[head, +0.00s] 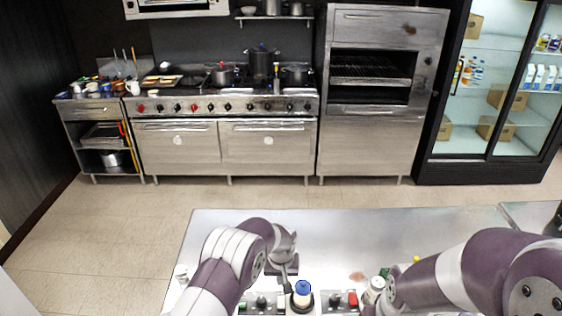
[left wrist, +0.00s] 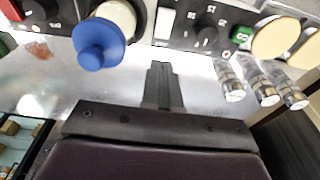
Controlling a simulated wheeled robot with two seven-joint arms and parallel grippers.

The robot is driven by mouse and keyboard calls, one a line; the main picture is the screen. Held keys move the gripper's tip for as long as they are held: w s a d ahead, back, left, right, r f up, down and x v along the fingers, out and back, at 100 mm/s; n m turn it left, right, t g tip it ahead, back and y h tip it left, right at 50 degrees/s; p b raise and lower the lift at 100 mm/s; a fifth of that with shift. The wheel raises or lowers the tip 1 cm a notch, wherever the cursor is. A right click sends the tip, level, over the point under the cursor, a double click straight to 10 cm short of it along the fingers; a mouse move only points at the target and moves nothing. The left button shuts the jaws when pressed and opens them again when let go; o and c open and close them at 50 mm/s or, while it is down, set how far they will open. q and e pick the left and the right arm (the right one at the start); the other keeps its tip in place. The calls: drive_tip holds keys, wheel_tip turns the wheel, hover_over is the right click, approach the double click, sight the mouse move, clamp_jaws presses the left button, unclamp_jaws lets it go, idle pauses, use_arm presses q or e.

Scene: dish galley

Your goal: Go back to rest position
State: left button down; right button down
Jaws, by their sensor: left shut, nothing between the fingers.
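My left arm reaches over the steel counter (head: 340,230) in the head view, its left gripper (head: 288,284) low and near the panels at the counter's front. In the left wrist view the left gripper (left wrist: 162,78) has its fingers together with nothing between them. It is apart from the blue-topped white piece (left wrist: 100,42), which also shows in the head view (head: 302,288). My right arm comes in from the right in the head view, bent over the counter. Its gripper does not show.
Dark panels with knobs and buttons (head: 262,302) line the counter's near edge. Several clear, silver-topped containers (left wrist: 267,92) show in the left wrist view. The counter's middle is clear. A stove (head: 225,140) and a fridge (head: 490,110) stand across the floor.

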use_arm(q)
drive_tip(key=shift+m+g, duration=0.5)
drive_tip(key=shift+m, duration=0.2)
drive_tip(key=s, duration=0.1)
drive_tip(key=s+a+f, duration=0.1)
drive_tip(key=s+f, duration=0.1)
drive_tip(key=s, duration=0.1)
drive_tip(key=shift+a, duration=0.15)
drive_tip(key=s+a+r+b, duration=0.5)
drive_tip(key=s+a, duration=0.3)
drive_tip(key=s, duration=0.4)
drive_tip(key=s+a+r+n+b, duration=0.1)
drive_tip(key=s+a+r+b, duration=0.4)
drive_tip(key=s+a, duration=0.4)
drive_tip(key=s+b, duration=0.1)
drive_tip(key=s, duration=0.2)
drive_tip(key=shift+r+t, duration=0.3)
drive_tip(key=shift+r, duration=0.05)
drive_tip(key=shift+s, duration=0.2)
drive_tip(key=shift+w, duration=0.15)
